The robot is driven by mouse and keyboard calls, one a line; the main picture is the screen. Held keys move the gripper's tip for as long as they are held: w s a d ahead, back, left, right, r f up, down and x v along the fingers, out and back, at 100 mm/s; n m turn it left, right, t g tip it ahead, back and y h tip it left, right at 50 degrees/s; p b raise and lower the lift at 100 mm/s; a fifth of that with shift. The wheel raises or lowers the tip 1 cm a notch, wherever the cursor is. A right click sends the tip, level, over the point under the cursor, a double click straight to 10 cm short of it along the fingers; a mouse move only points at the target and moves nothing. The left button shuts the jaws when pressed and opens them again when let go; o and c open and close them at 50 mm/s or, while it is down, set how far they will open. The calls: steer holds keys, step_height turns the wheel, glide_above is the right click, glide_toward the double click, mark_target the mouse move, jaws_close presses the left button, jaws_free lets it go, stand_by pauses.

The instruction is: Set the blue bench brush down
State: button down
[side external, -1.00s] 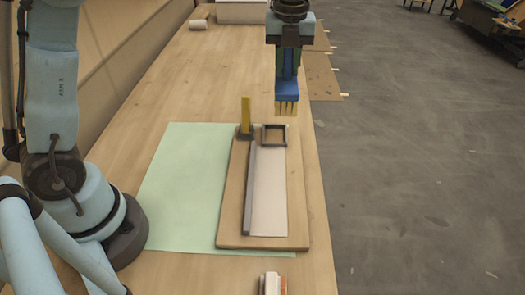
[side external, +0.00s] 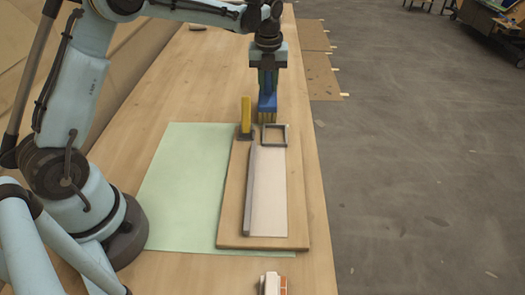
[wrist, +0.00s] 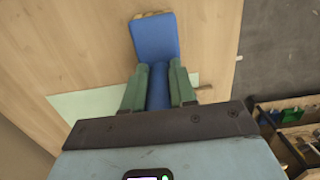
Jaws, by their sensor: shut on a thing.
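The blue bench brush (side external: 267,103) hangs upright below my gripper (side external: 267,84), its yellowish bristles pointing down. In the wrist view, the green fingers of my gripper (wrist: 158,86) are shut on the handle of the blue brush (wrist: 155,38), with its broad head beyond them. In the side view the brush is over or just past the far end of the wooden board, between a yellow upright piece and a dark square frame. Whether the bristles touch anything, I cannot tell.
The wooden board (side external: 232,220) carries a pale strip (side external: 268,195), a grey rail (side external: 249,185), the yellow upright (side external: 246,112) and the square frame (side external: 274,145). It overlaps a mint mat (side external: 180,190). A white-and-orange item (side external: 272,284) sits in front. The bench is clear behind.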

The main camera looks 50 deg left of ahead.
steer(key=shift+f, duration=0.2)
steer(key=c, duration=0.9)
jaws_free()
